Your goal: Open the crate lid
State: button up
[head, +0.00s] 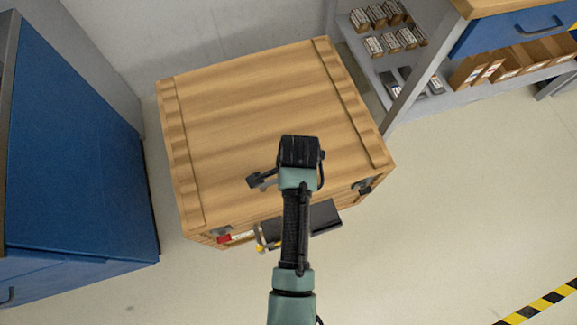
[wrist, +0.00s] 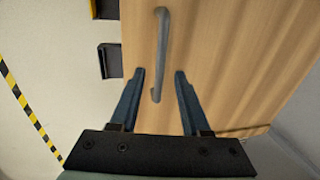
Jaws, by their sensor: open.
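The wooden crate (head: 205,215) stands on the floor in the head view, with its flat plank lid (head: 240,110) down and shut. In the wrist view the lid (wrist: 235,60) fills the middle and right. A grey bar handle (wrist: 161,40) runs along it, and its near end shows between my fingertips. My gripper (wrist: 159,72) is open and empty, its fingers on either side of the handle in the picture. I cannot tell how far above the handle they are.
A blue cabinet (head: 75,150) stands close on the left. A shelf unit (head: 395,125) with small boxes stands at the back right. Black fittings (wrist: 108,60) jut from the crate's edge. The floor (head: 450,200) to the right is clear up to a striped tape (head: 540,303).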

jog(key=shift+w+a+f+b, duration=0.1)
jog(key=shift+w+f+b, duration=0.1)
jog(key=shift+f, duration=0.55)
jog(key=shift+w+f+b, duration=0.1)
jog(key=shift+f+b, duration=0.05)
jog(key=shift+f, duration=0.6)
jog(key=shift+c, duration=0.2)
grip_shut()
